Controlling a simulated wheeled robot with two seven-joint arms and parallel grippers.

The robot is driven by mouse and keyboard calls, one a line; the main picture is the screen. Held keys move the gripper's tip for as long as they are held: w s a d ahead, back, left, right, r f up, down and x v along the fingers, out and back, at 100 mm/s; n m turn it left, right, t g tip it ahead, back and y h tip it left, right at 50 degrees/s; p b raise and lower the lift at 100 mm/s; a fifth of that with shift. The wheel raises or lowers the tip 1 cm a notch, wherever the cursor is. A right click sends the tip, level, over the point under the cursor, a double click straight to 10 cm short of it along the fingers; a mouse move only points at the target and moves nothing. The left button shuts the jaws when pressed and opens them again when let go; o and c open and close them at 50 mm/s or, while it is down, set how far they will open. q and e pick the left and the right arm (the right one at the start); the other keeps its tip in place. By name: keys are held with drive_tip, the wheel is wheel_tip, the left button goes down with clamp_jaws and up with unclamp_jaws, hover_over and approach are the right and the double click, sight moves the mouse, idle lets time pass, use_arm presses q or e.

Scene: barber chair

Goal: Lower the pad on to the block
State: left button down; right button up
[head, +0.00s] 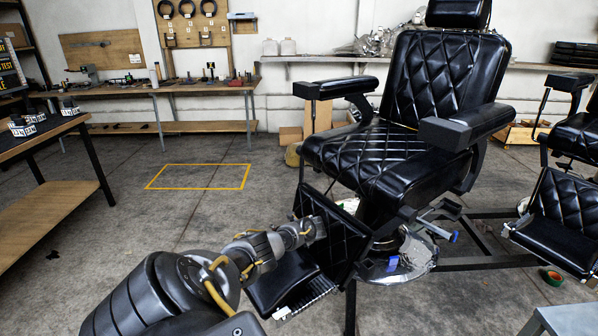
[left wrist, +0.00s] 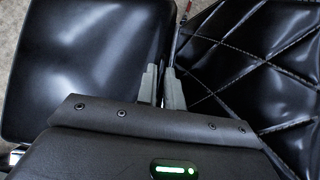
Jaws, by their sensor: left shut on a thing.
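The chair's footrest shows in the head view as a dark quilted panel (head: 338,240) below the seat and a smooth black pad (head: 280,284) low in front of it. In the left wrist view the smooth pad (left wrist: 75,60) fills the left and the quilted panel (left wrist: 255,60) the right. My left gripper (head: 318,229) reaches in from the lower left to the footrest. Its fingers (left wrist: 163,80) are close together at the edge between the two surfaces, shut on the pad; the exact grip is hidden. I cannot make out a block. My right gripper is not in view.
The black barber chair (head: 400,150) stands over a round metal base (head: 405,265) with a lever (head: 438,228). A second chair (head: 560,215) is at the right. A table (head: 45,135) stands at the left. The floor around the yellow outline (head: 200,164) is clear.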

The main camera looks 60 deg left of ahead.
use_arm(q)
drive_tip(key=c, duration=1.5)
unclamp_jaws()
drive_tip(key=shift+s+f, duration=0.15)
drive_tip(key=shift+s, duration=0.05)
drive_tip(key=shift+c, duration=0.2)
drive_tip(key=shift+w, duration=0.1)
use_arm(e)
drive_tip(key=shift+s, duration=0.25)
